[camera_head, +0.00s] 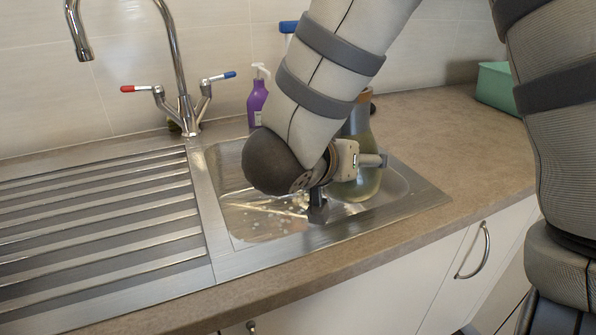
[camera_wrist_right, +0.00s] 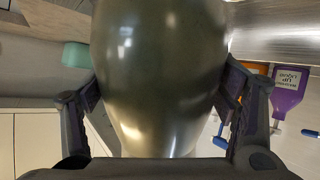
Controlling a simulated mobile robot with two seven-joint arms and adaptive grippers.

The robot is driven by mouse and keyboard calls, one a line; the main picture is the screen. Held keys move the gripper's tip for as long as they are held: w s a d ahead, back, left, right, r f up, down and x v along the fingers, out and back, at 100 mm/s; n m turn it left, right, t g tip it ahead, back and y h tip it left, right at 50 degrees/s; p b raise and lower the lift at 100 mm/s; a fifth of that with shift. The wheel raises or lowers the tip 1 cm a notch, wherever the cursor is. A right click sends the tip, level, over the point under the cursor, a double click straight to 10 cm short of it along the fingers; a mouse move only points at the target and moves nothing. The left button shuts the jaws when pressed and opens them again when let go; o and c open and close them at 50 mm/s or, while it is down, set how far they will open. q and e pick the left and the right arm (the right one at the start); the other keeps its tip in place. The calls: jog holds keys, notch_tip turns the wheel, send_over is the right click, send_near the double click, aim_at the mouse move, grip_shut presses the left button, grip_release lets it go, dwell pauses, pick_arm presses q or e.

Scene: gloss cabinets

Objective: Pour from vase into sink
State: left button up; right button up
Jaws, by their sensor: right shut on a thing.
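The vase (camera_head: 366,182) is a glossy grey-green vessel, wide below and narrower above. It looks roughly upright at the right part of the sink, partly hidden by my right arm. My right gripper (camera_head: 346,180) is shut on its body. In the right wrist view the vase (camera_wrist_right: 160,70) fills the middle, with a finger of the right gripper (camera_wrist_right: 160,95) against each side. I cannot tell whether its base touches the sink. The steel sink (camera_head: 262,222) lies below, with bright specks in its basin. My left gripper is out of view.
A tap (camera_head: 184,105) with red and blue levers stands behind the sink. A purple pump bottle (camera_head: 257,100) stands near the back wall. The ridged drainer (camera_head: 90,235) at left is clear. A green box (camera_head: 496,86) sits at the back right; the worktop (camera_head: 440,125) before it is free.

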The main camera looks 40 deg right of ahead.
jog(key=shift+s+f+m+t, duration=0.3)
jog(key=shift+f+m+t, duration=0.05)
jog(key=shift+m+t, duration=0.35)
jog(key=shift+r, duration=1.6)
jog(key=shift+w+f, duration=0.1)
jog(key=shift+w, duration=0.05)
